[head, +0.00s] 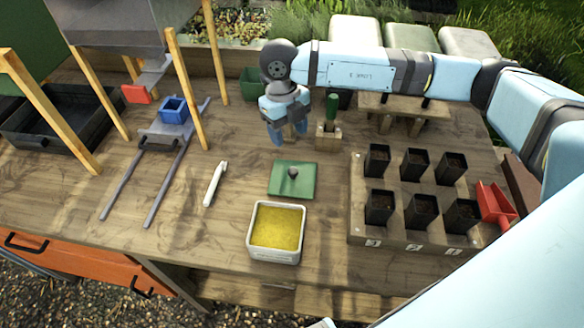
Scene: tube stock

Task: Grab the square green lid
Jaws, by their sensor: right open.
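The square green lid (307,184) lies flat on the wooden table, near the middle. It has a dark round knob (293,173) at its centre. My right gripper (287,138) is above the table, behind the lid in the picture, and points down. It is open and apart from the lid, with no object seen in it. My left gripper is not in view.
A white square container (250,246) with yellow contents stands just in front of the lid. A white tool (215,184) lies to its left. A wooden tray (356,222) with several black pots is at right. A green-handled tool (331,108) stands in a wooden block behind.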

